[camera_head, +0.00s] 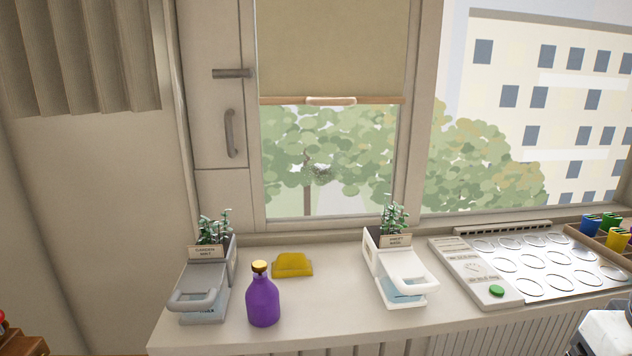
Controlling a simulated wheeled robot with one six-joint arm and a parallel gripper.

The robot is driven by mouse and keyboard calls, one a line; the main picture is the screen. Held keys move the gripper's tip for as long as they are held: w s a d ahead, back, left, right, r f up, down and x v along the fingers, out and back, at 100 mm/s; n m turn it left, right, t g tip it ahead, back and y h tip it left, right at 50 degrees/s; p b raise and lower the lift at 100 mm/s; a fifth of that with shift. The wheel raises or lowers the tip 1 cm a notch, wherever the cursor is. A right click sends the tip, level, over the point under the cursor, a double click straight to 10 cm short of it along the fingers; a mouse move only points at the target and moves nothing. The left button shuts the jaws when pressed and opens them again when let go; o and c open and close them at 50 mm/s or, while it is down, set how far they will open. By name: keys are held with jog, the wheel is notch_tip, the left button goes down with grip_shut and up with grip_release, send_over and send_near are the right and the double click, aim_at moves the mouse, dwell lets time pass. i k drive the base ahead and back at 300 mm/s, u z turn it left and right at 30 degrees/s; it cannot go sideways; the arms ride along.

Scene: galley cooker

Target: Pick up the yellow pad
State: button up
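The yellow pad (292,266) lies on the pale windowsill counter, left of centre. It is a small block with a raised, narrower top, and nothing covers it. A purple bottle (263,302) with an orange-gold cap stands in front of it and to its left, apart from it. A white and dark part at the bottom right corner looks like part of my arm. My gripper's fingers are not in view.
A grey planter (203,299) stands left of the pad and a white planter (410,283) to its right. A flat panel (480,277) with rings and a green button fills the right side. Coloured cups (590,224) stand far right. The counter (330,312) is clear between bottle and white planter.

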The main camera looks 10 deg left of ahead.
aim_at(286, 265)
jog(key=u, duration=0.35)
jog(key=i, duration=1.05)
jog(key=u, duration=0.15)
